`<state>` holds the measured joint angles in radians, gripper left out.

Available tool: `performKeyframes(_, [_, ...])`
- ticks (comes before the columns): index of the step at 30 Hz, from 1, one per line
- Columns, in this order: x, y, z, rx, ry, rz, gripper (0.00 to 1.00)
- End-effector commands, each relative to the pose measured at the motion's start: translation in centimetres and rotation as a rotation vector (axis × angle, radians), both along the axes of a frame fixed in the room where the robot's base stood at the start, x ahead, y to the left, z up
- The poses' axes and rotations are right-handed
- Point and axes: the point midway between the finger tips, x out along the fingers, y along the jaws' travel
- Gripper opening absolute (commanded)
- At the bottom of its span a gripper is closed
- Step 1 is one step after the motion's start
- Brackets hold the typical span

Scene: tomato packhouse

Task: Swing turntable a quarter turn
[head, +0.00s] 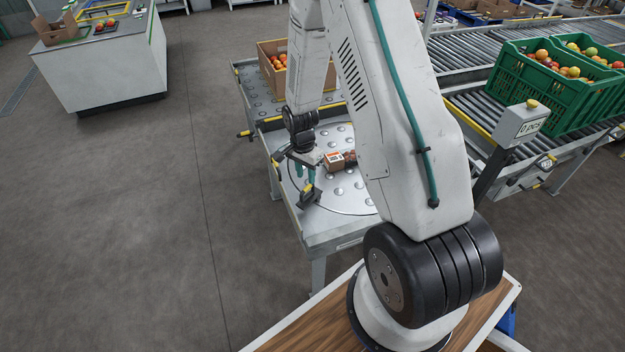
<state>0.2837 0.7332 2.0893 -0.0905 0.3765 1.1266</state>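The turntable (345,203) is a round grey metal disc studded with shiny balls, set into a grey table. My arm hides much of its right side. A small brown carton (334,164) with an orange and white label sits on the disc, with something reddish-brown beside it. My gripper (306,186) points down at the left edge of the disc, left of the carton. Its teal fingers are small here, and a dark block (311,197) is at their lower end. I cannot tell whether the fingers are apart, or whether they touch or hold the block.
A brown box of tomatoes (266,73) stands on the ball-studded table behind the turntable. A roller conveyor (480,103) at right carries green crates (541,95) of tomatoes. A grey control box (520,124) stands at its near side. A white counter (105,72) is at far left; floor between is clear.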

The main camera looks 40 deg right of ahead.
Motion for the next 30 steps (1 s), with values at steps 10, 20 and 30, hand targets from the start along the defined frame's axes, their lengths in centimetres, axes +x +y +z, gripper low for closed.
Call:
performKeyframes(10, [-0.3, -0.2, -4.5, 0.001, 0.001, -0.001, 0.33])
performKeyframes(20, [-0.3, -0.2, -4.8, 0.001, 0.0, -0.002, 0.3])
performKeyframes(30, [-0.4, -1.8, -4.8, 0.0, -0.001, -0.006, 0.0])
